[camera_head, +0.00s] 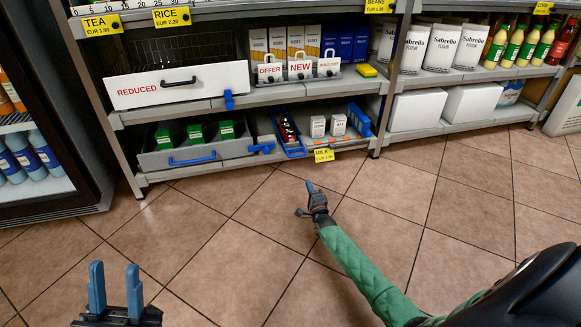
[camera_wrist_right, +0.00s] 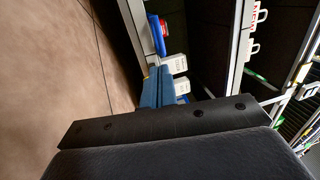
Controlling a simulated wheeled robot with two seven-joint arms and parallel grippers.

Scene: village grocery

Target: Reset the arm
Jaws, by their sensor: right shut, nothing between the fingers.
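My right arm, in a green quilted sleeve, reaches forward over the tiled floor in the head view. Its gripper (camera_head: 311,186) points toward the lower shelf and is shut and empty. In the right wrist view its blue fingers (camera_wrist_right: 155,88) are together, with small white boxes of the lower shelf beyond them. My left gripper (camera_head: 115,277) is low at the left in the head view, above the floor. Its two blue fingers point up and stand apart, with nothing between them.
A shelf unit (camera_head: 210,106) runs across the back, with a REDUCED drawer (camera_head: 180,86), a lower grey drawer (camera_head: 180,157) and a blue tray (camera_head: 292,150). A fridge with bottles (camera_head: 26,155) stands at the left. The tiled floor (camera_head: 440,210) is clear.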

